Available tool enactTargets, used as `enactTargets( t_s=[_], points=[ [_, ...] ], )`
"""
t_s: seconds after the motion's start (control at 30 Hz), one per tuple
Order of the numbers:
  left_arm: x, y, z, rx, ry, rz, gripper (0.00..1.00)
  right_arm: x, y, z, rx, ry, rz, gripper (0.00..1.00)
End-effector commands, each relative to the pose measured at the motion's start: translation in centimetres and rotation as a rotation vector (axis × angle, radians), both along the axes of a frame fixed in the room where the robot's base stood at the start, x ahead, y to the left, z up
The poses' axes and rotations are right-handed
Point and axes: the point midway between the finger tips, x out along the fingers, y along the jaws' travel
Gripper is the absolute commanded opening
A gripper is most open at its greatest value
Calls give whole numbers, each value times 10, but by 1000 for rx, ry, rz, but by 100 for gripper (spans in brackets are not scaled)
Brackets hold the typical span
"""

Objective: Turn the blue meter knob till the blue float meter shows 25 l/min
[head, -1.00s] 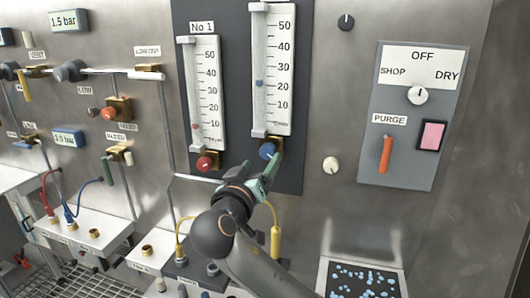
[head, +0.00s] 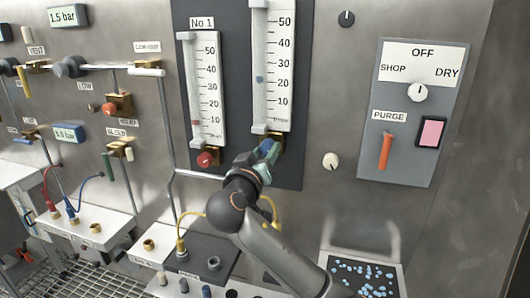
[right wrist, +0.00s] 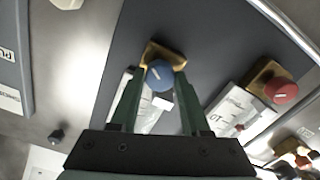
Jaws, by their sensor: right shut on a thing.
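The blue meter knob (right wrist: 159,74) sits on a brass block between the fingers of my right gripper (right wrist: 157,85), which is shut on it. A white mark shows on the knob's face. In the head view my right gripper (head: 262,158) reaches the knob (head: 268,147) at the foot of the blue float meter (head: 284,72) and partly covers it. The meter's blue float (head: 259,79) stands a little above the 20 mark, below 30. My left gripper is not in view.
The red-float meter (head: 206,88) stands left of the blue one, with a red knob (head: 205,159) below it. A cream knob (head: 330,160) and a switch panel (head: 418,165) with an orange handle are to the right. A tray of blue pellets (head: 362,279) sits below.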

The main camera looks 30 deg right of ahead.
Motion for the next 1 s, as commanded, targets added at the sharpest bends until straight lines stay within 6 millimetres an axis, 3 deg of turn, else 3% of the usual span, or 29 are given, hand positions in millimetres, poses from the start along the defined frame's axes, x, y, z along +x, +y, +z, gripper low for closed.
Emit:
enactTargets(
  t_s=[0.03, 0.33, 0.53, 0.8, 1.0],
  points=[
    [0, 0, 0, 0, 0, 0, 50, 0, 0, 0, 0, 0, 0, 34],
    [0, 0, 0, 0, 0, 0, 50, 0, 0, 0, 0, 0, -1, 0],
    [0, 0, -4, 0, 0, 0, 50, 0, 0, -2, 8, -9, 0, 0],
    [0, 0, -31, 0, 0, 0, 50, 0, 1, -4, 96, -111, 1, 0],
    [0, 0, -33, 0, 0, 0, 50, 0, 0, 0, 114, -135, 0, 0]
  ],
)
